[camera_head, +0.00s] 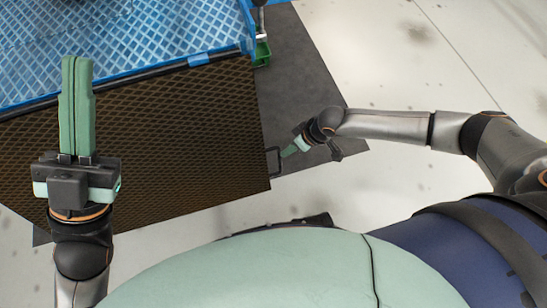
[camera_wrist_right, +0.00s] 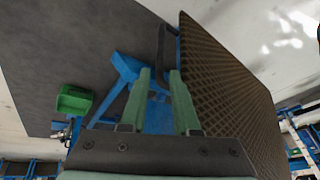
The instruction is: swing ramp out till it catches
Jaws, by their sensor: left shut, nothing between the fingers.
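The ramp (camera_head: 190,140) is a dark panel with a brown diamond mesh, filling the left and middle of the head view. It also shows in the right wrist view (camera_wrist_right: 222,85), seen along its face. A black loop handle (camera_head: 273,160) sticks out from its right edge; in the right wrist view (camera_wrist_right: 161,45) it lies ahead of the fingertips. My right gripper (camera_head: 285,153) is at the handle, its green fingers apart in the right wrist view (camera_wrist_right: 160,75). Whether they touch the handle is unclear. My left gripper (camera_head: 77,62) is shut and empty above the ramp's left part.
A blue textured platform (camera_head: 130,40) lies behind the ramp. A green block (camera_head: 262,52) stands at its right corner, also in the right wrist view (camera_wrist_right: 73,99). A dark grey mat (camera_head: 295,80) lies beneath. Pale floor (camera_head: 390,55) is open at the right.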

